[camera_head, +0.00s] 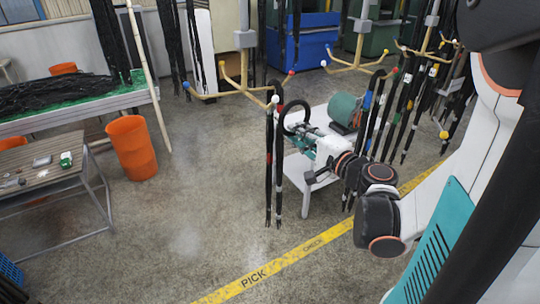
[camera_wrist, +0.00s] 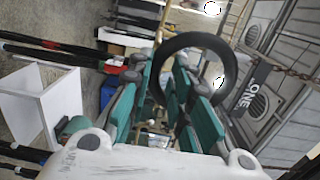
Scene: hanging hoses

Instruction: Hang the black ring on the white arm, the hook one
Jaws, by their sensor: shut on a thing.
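The black ring (camera_head: 297,104) is in my gripper (camera_head: 299,131), standing up from the fingertips beside two hanging black hoses (camera_head: 269,165). In the wrist view the ring (camera_wrist: 195,40) shows as a large loop, its lower left part between the teal fingers of my gripper (camera_wrist: 165,88). A tan rack (camera_head: 245,86) hangs just above and left of the ring, with coloured tips on its arms. Its front arm ends in a pale tip (camera_head: 275,99), close to the ring and by the hoses. A second rack has a white-tipped arm (camera_head: 323,63) at the upper right. I cannot tell which arm is the hook one.
More hoses (camera_head: 380,110) hang from the second rack, close behind my wrist. A white stand (camera_head: 306,190) is below my gripper, with a green drum (camera_head: 345,110) nearby. An orange bin (camera_head: 133,148) stands at left. The floor in between is clear.

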